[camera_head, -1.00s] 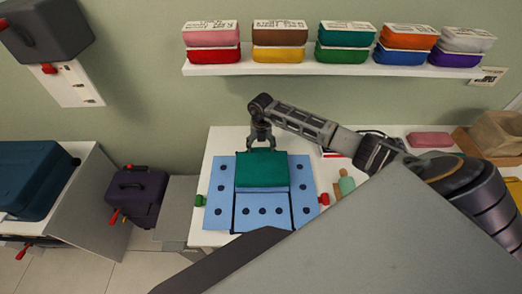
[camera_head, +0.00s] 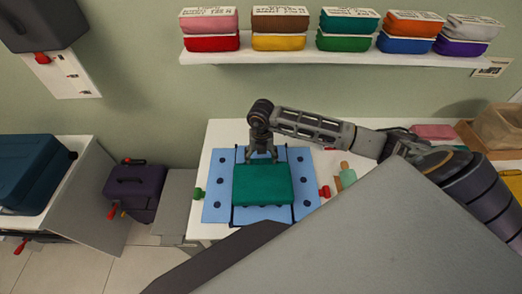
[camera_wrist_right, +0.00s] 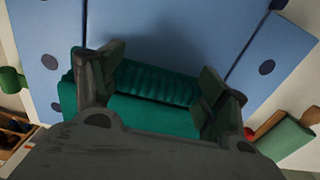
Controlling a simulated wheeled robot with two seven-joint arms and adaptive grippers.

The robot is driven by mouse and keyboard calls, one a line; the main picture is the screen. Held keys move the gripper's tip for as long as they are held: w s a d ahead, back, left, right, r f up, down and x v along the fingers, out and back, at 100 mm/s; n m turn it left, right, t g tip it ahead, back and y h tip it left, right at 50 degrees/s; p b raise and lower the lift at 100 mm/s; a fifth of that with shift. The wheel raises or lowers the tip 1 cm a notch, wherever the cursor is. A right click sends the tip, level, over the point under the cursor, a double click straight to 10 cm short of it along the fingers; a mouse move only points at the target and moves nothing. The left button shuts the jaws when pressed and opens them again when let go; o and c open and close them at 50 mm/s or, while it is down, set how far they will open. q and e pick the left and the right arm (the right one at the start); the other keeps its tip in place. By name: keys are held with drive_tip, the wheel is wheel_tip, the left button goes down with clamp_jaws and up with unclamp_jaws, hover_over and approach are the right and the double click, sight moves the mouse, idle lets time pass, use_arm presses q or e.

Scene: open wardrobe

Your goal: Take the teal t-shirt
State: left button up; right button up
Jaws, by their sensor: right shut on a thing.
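The teal t-shirt (camera_head: 263,186) is a folded green-teal bundle on the middle of the blue folding board (camera_head: 215,180), which has dark round holes. My right gripper (camera_head: 262,155) is at the bundle's far edge and shut on it. In the right wrist view the t-shirt (camera_wrist_right: 150,85) shows ribbed folds between my right gripper's two fingers (camera_wrist_right: 155,95), with the board behind it. The wrist housing hides part of the bundle there. My left gripper is not in view.
The board lies on a white table (camera_head: 222,133). A wall shelf (camera_head: 330,57) holds several stacked folded bundles, one pair teal. Red and green knobs flank the board.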

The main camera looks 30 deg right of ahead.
sight(262, 174)
drive_tip(key=shift+s+a+b, duration=0.2)
drive_tip(key=shift+s+a, duration=0.4)
drive_tip(key=shift+s, duration=0.4)
drive_tip(key=shift+s+a+b, duration=0.15)
drive_tip(key=shift+s+a, duration=0.5)
drive_tip(key=shift+s, duration=0.4)
drive_tip(key=shift+s+a+b, duration=0.2)
drive_tip(key=shift+s+a, duration=0.4)
drive_tip(key=shift+s, duration=0.4)
